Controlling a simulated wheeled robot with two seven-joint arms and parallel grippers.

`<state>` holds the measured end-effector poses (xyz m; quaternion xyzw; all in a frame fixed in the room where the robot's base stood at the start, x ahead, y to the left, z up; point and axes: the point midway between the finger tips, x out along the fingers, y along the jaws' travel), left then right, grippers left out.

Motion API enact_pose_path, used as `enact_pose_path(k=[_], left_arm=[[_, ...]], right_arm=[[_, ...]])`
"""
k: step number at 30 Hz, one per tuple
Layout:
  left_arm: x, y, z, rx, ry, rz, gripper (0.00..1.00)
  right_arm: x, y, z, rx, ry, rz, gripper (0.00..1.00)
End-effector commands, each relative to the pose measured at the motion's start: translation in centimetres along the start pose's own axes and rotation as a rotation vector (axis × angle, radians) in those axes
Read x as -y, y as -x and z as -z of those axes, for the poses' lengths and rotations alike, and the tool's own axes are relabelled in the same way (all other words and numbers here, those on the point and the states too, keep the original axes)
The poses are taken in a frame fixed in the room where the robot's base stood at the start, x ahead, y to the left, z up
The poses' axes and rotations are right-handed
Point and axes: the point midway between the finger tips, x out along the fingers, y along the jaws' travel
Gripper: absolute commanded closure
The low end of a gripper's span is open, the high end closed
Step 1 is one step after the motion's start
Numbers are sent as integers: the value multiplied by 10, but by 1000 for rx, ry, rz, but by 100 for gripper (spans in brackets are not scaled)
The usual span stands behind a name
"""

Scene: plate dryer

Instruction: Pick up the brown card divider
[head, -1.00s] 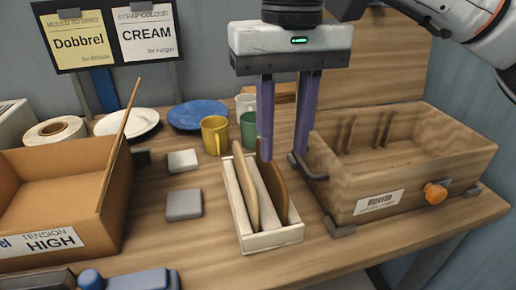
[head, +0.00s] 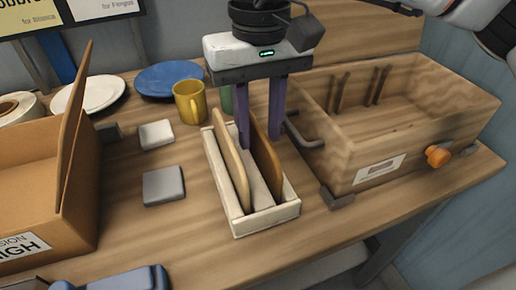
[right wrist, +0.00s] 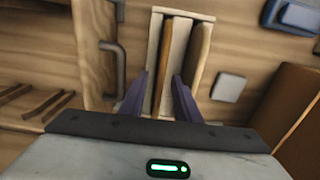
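The brown card divider (head: 266,160) stands on edge in a narrow pale wooden tray (head: 268,226). A lighter tan divider (head: 231,160) stands to its left in the same tray. My right gripper (head: 260,142) is open at the tray's far end. In the right wrist view the brown divider (right wrist: 163,68) lies between the two purple fingers (right wrist: 160,100), and the tan one (right wrist: 199,55) lies outside them. I cannot tell whether a finger touches the brown divider. My left gripper is not in view.
A wooden crate (head: 395,150) with a metal handle and orange knob stands close to the right. An open cardboard box (head: 30,190) stands at the left. A yellow mug (head: 189,102) and blue plate (head: 170,80) are behind. Two small blocks lie left of the tray.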

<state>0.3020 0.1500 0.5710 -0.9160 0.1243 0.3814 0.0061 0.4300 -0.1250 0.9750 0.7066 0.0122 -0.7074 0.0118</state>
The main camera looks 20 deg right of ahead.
Motion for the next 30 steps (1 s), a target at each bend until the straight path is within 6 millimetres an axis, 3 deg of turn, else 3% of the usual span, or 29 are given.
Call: enact_pose_path(k=[3, 10, 16, 26, 30], left_arm=[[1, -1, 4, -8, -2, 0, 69], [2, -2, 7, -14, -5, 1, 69], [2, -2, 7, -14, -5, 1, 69], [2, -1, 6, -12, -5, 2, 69], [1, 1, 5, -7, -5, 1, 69]], right_arm=[[0, -10, 0, 0, 1, 0, 70], [0, -11, 0, -1, 0, 0, 70], [0, -11, 0, -1, 0, 0, 100], [0, -8, 0, -2, 0, 1, 100], [1, 8, 1, -3, 0, 2, 100]])
